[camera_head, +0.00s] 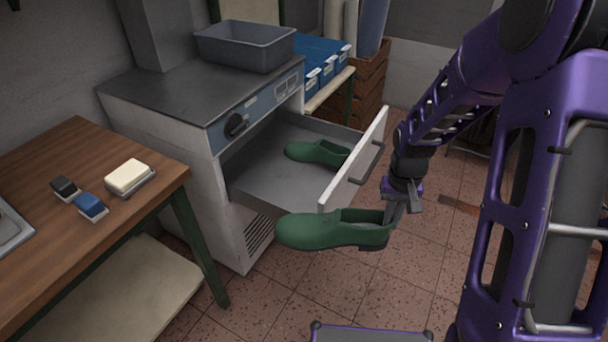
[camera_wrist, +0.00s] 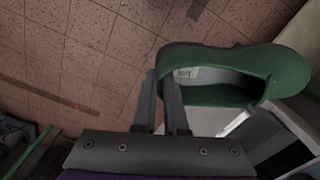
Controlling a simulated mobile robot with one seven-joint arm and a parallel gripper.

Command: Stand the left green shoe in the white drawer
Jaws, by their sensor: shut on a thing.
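A green shoe (camera_head: 330,230) hangs level in front of the open drawer, toe to the left and sole down. My gripper (camera_head: 394,212) is shut on its heel end. In the wrist view my gripper's fingers (camera_wrist: 166,108) pinch the heel rim of this shoe (camera_wrist: 285,72), and a pale label with partly legible letters shows inside. The white-fronted drawer (camera_head: 355,160) is pulled out of the cabinet. A second green shoe (camera_head: 318,152) stands inside it near the back. The held shoe is outside the drawer, nearer the camera.
The drawer front bears a dark handle (camera_head: 371,163). A grey bin (camera_head: 245,45) sits on the cabinet (camera_head: 160,88). At left, a wooden table (camera_head: 60,160) carries brushes and a cream block. The drawer's near-left floor is bare.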

